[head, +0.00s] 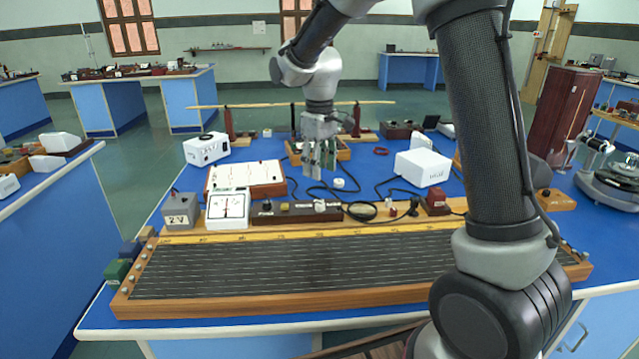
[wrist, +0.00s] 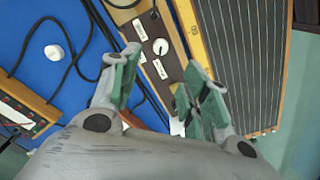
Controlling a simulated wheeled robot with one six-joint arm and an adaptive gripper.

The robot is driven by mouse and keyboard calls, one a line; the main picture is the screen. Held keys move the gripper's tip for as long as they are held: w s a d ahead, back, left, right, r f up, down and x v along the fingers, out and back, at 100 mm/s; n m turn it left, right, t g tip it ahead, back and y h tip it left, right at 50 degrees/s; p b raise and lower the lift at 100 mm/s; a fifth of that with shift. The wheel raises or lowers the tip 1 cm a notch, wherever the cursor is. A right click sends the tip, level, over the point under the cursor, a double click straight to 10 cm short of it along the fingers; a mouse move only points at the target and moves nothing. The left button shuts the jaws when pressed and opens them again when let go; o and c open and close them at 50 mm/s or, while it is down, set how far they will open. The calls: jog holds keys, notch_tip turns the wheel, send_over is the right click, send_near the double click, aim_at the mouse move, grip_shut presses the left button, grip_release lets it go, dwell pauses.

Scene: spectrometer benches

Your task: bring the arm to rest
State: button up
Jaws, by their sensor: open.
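My gripper (head: 320,157) hangs pointing down above the middle of the blue bench in the head view. In the wrist view my gripper (wrist: 158,88) shows its two green-padded fingers apart, with nothing held between them. Below it in the wrist view lie a brown box with a white dial (wrist: 160,47) and the ruled wire board (wrist: 245,60). My arm arches from the right side of the head view over the bench to the gripper.
The long wire board (head: 300,265) fills the bench front. A grey 2V box (head: 180,210), a white meter (head: 228,209), a white box (head: 422,167) and black cables (head: 362,211) surround the space under my gripper. A dark wooden cabinet (head: 562,115) stands at right.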

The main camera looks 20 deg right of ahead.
jog(key=shift+r, duration=0.75)
jog(key=s+d+r+m+t, duration=0.1)
jog(key=s+d+r+m, duration=0.1)
jog(key=s+d, duration=0.3)
jog(key=s+d+r+m+t, duration=0.2)
jog(key=s+d+r+m, duration=0.1)
jog(key=s, duration=1.1)
jog(key=s+d+r+m+t, duration=0.1)
jog(key=s+d+r+m, duration=0.1)
jog(key=s+d, duration=0.5)
jog(key=s+r, duration=0.1)
jog(key=s, duration=0.2)
jog(key=shift+r, duration=0.4)
